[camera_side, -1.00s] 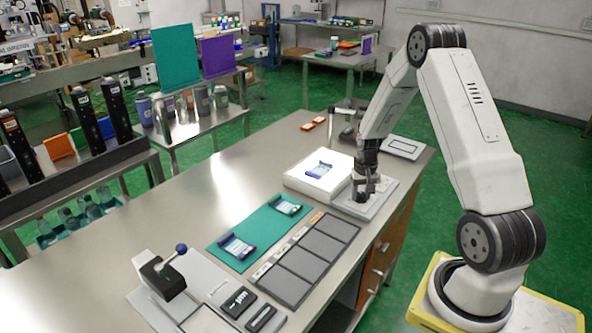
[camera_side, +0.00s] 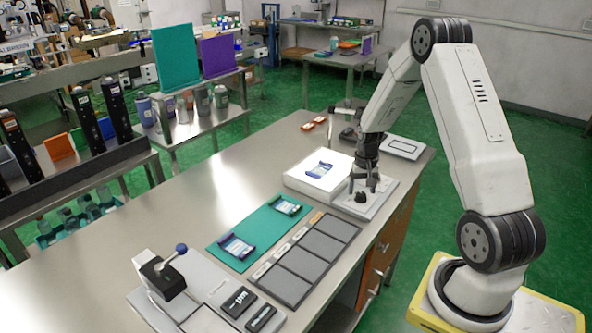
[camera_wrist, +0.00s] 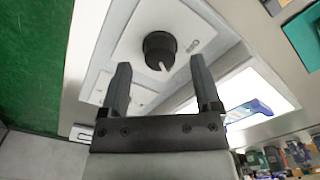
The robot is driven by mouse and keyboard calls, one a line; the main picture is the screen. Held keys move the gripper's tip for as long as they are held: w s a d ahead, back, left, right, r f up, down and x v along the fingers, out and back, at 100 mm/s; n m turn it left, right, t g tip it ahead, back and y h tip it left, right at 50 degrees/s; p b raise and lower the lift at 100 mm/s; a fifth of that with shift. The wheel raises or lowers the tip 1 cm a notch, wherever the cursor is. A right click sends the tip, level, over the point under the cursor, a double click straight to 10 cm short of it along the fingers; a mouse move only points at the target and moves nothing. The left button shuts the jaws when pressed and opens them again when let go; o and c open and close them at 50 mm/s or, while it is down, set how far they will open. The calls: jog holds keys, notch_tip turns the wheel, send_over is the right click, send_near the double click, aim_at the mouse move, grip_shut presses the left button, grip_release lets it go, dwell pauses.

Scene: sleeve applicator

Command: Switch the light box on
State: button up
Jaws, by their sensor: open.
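The light box (camera_side: 312,184) is a white block with a bright top on the bench, and a blue-edged sleeve (camera_side: 320,169) lies on it. Its lit top also shows in the wrist view (camera_wrist: 262,88). Beside it is a pale control plate with a round black knob (camera_side: 361,197). In the wrist view the knob (camera_wrist: 160,48) carries a white pointer line directed down and slightly right. My gripper (camera_side: 363,187) is open and empty just above the knob. In the wrist view its fingers (camera_wrist: 159,80) stand apart, with the knob beyond their tips.
A teal mat (camera_side: 262,232) with two sleeves lies in front of the light box, next to a row of dark grey panels (camera_side: 303,260). A lever device (camera_side: 160,275) stands at the near left. Orange pieces (camera_side: 314,123) lie behind. The bench's left side is clear.

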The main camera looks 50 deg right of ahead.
aim_at(359, 194)
jog(key=shift+r, duration=2.95)
jog(key=shift+a, duration=0.1)
jog(key=shift+w+a+r, duration=0.1)
jog(key=shift+w+a, duration=0.05)
jog(key=shift+a, duration=0.15)
jog(key=s+a+r+n+t, duration=0.1)
jog(key=s+a+n, duration=0.1)
jog(key=a, duration=0.7)
jog(key=s+a+r+n, duration=0.1)
jog(key=a+n, duration=0.3)
jog(key=a, duration=0.6)
jog(key=s+a+r+n+t, duration=0.1)
jog(key=s+a+r+n, duration=0.1)
jog(key=a, duration=0.7)
jog(key=shift+s+a+r+n+t, duration=0.2)
jog(key=shift+s+n+t, duration=0.15)
jog(key=shift+n, duration=0.45)
